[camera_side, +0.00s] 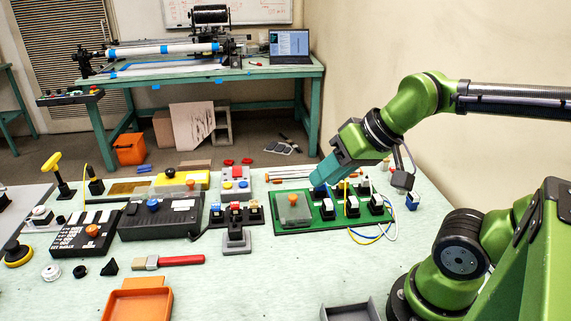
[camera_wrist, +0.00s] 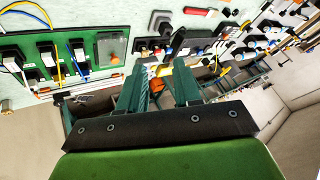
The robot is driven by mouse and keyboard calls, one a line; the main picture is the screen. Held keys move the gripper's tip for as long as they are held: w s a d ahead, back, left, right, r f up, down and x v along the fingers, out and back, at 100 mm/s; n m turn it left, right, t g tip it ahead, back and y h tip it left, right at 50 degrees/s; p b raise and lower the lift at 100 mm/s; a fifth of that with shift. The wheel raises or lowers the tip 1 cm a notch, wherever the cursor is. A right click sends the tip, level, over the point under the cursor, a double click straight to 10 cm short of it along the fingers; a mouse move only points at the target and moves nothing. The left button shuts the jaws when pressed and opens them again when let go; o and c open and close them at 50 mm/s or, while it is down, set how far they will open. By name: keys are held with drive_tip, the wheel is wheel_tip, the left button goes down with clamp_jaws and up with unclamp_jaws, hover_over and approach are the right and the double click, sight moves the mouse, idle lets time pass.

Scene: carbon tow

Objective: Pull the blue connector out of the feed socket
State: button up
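The green board (camera_side: 285,224) carries several black sockets with pale and coloured plugs. A small blue connector (camera_side: 320,190) shows at the board's back row in the side view, close below my gripper (camera_side: 322,177). In the wrist view, a blue connector (camera_wrist: 83,71) sits by the socket nearest the grey lidded box, left of my fingers. My gripper (camera_wrist: 158,82) has its two teal fingers spread, with nothing visible held between them. The side view does not show clearly whether a finger touches the connector. I cannot read which socket is the feed socket.
A grey box with an orange knob (camera_side: 292,208) stands on the board's left end. Loose yellow, blue and white wires (camera_side: 385,232) loop off its right. A blue-and-white block (camera_side: 412,201) lies beyond. Black stands with coloured plugs (camera_side: 236,212) are left of the board.

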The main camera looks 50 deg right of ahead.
drive_tip(key=shift+o, duration=1.2)
drive_tip(key=w+d+f+n+g+h, duration=0.1)
drive_tip(key=w+d+f+n+g, duration=0.1)
drive_tip(key=w+d+n, duration=0.45)
drive_tip(key=w+d+f+n+g, duration=0.1)
drive_tip(key=w+d+n+g, duration=0.15)
drive_tip(key=d, duration=0.65)
drive_tip(key=w+d+f+n+g+h, duration=0.1)
drive_tip(key=w+d+f+n+g, duration=0.15)
drive_tip(key=w+d+n, duration=0.4)
drive_tip(key=f, duration=0.5)
drive_tip(key=f+m, duration=0.1)
drive_tip(key=f, duration=0.4)
drive_tip(key=d+f+m, duration=0.1)
drive_tip(key=f, duration=0.4)
drive_tip(key=shift+s+d+f+m, duration=0.1)
drive_tip(key=shift+s+f+m, duration=0.15)
drive_tip(key=shift+s+f, duration=0.15)
